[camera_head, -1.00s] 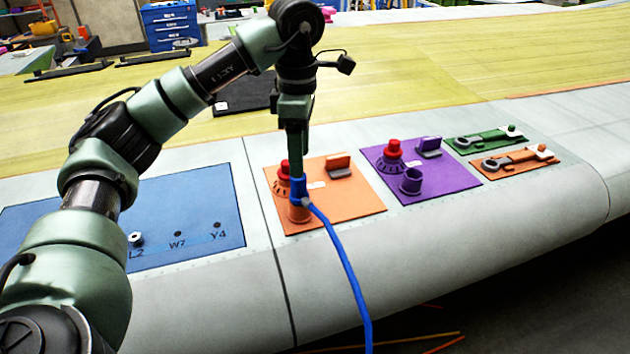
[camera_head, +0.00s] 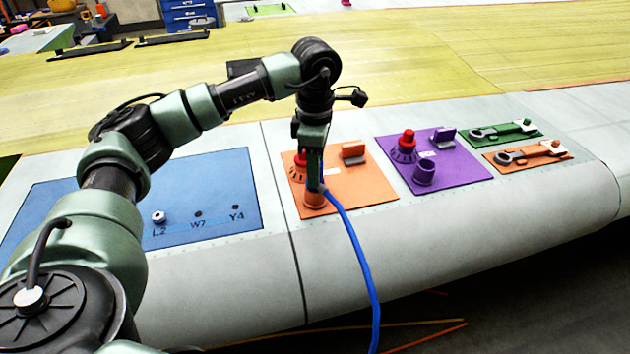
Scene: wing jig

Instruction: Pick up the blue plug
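The blue plug (camera_head: 323,188) sits at the orange socket (camera_head: 314,200) on the orange panel (camera_head: 360,188). Its blue cable (camera_head: 358,250) runs down over the wing's front edge. My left gripper (camera_head: 315,184) points straight down at the plug, with its fingers covering most of it. Whether the fingers are closed on the plug or only around it cannot be told. My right gripper is not in view.
A red knob (camera_head: 301,160) and an orange switch (camera_head: 353,152) stand close to the gripper. The purple panel (camera_head: 455,175) has a red knob, a switch and a socket. A blue panel (camera_head: 200,220) lies left. Wrenches lie on green (camera_head: 500,140) and orange (camera_head: 555,158) mats.

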